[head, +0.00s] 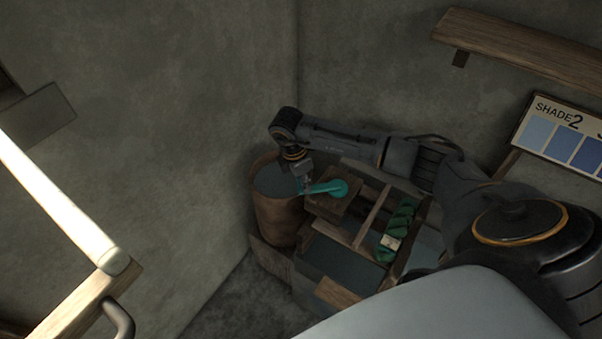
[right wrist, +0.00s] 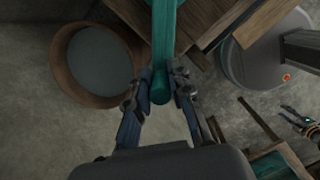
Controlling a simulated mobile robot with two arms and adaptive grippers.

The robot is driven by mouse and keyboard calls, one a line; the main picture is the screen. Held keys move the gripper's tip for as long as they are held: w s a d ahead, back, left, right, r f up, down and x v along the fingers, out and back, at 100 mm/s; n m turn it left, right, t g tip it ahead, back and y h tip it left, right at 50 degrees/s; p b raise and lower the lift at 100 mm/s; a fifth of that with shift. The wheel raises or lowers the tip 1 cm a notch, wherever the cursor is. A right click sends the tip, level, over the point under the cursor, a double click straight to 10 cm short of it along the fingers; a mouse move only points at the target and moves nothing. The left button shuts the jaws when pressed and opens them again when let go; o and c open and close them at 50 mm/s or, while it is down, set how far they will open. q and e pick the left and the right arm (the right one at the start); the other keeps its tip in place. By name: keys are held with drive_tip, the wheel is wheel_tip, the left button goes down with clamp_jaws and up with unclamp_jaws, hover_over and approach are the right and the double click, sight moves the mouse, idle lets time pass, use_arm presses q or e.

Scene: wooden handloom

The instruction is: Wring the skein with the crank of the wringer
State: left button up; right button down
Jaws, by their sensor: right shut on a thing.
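The teal crank (head: 327,188) of the wringer shows in the head view, its round hub on a wooden block (head: 334,203) and its arm reaching left to my right gripper. In the right wrist view the crank (right wrist: 164,45) comes down from the top edge. My right gripper (right wrist: 161,92) is shut on the crank's end, one finger on each side. It also shows in the head view (head: 305,188). A green twisted bundle (head: 397,230), perhaps the skein, lies in the wooden frame right of the crank.
A round wooden tub (head: 276,215) with grey contents stands left of the crank, close to my gripper. A grey basin (head: 345,262) lies in front. A shade board (head: 565,138) and a shelf (head: 520,45) are on the right wall.

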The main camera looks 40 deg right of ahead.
drive_tip(key=s+a+p, duration=0.1)
drive_tip(key=s+p, duration=0.2)
drive_tip(key=s, duration=0.4)
drive_tip(key=shift+f+p, duration=0.4)
idle(0.3)
drive_tip(key=shift+s, duration=0.1)
drive_tip(key=c, duration=1.4)
unclamp_jaws()
drive_tip(key=o, duration=0.7)
drive_tip(key=shift+s+r, duration=0.2)
drive_tip(key=shift+s, duration=0.15)
drive_tip(key=o, duration=0.4)
drive_tip(key=shift+o, duration=0.9)
drive_tip(key=shift+w, duration=0.4)
